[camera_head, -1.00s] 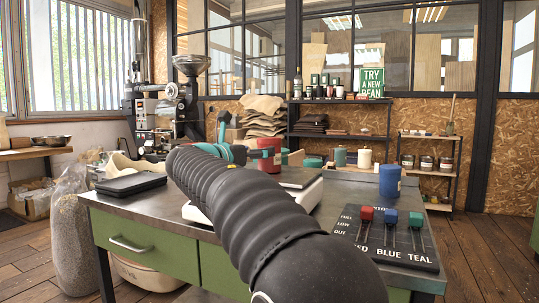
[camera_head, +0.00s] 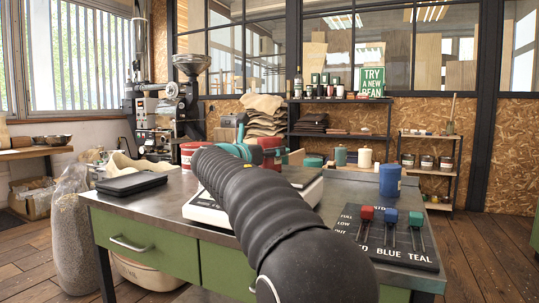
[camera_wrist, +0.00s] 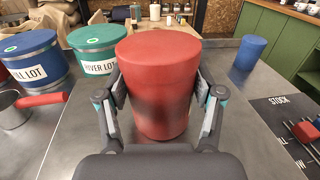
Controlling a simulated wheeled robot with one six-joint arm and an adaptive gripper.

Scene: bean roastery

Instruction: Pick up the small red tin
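The small red tin (camera_wrist: 158,85) stands upright and large in the middle of the wrist view. It is plain red, with a dark shadow across its side. My gripper (camera_wrist: 160,92) is around it, one finger on each side; the fingers look spread, and I cannot tell whether the pads touch the tin.
Large blue (camera_wrist: 30,60) and teal (camera_wrist: 97,48) lot tins stand left of the red tin, near a red-handled scoop (camera_wrist: 40,100). A small blue tin (camera_wrist: 249,52) and a slider board (camera_head: 388,238) are at right. A larger red tin (camera_head: 193,153) and white scale (camera_head: 205,208) show too.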

